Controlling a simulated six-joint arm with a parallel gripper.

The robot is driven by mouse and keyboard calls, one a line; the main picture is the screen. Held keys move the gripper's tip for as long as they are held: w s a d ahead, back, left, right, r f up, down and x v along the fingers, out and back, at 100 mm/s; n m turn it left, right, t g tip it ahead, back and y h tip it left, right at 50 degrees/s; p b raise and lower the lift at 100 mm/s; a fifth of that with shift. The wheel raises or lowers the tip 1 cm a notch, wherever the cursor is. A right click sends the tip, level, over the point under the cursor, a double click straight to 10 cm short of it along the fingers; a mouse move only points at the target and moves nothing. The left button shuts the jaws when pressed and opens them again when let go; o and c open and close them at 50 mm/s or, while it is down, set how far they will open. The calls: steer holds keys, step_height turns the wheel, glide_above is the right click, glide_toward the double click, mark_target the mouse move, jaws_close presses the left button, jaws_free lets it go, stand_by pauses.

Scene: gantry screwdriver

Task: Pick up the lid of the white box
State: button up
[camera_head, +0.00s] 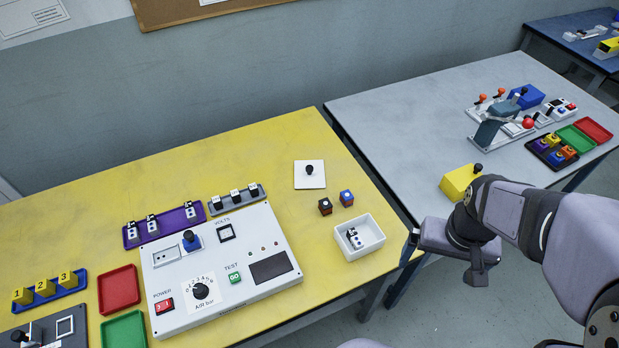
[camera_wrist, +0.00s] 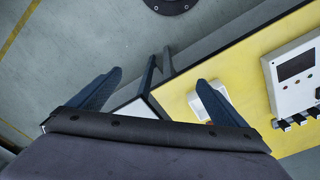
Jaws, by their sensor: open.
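The lid is a flat white square plate with a black knob (camera_head: 317,183), lying on the yellow table behind the white box. The white box (camera_head: 374,249) is open-topped near the table's right edge, with a small white and black part inside. The box also shows in the wrist view (camera_wrist: 205,100), partly hidden by a finger. My gripper (camera_head: 440,266) is open and empty, just right of the box and past the yellow table's edge; it also shows in the wrist view (camera_wrist: 160,82). The lid cannot be made out in the wrist view.
A white control panel (camera_head: 220,262) is left of the box. A grey table (camera_head: 400,120) stands to the right, with a yellow block (camera_head: 457,184) near my arm.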

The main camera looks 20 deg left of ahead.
steer(key=w+a+f+n+t+b, duration=0.1)
steer(key=w+a+f+b, duration=0.1)
steer(key=w+a+b, duration=0.3)
steer(key=w+a+f+n+t+b, duration=0.1)
steer(key=w+a+f, duration=0.15)
steer(key=w, duration=0.55)
steer(key=n+t+y+b, duration=0.2)
steer(key=t+y+b, duration=0.1)
steer(key=b, duration=0.8)
glide_toward(310, 167)
steer(key=x, duration=0.3)
steer(key=shift+s+a, duration=0.1)
steer(key=shift+s, duration=0.1)
steer(key=shift+p+x, duration=0.6)
steer(key=shift+x, duration=3)
steer(key=c, duration=1.1)
steer(key=shift+r, duration=0.1)
steer(key=shift+c, duration=0.2)
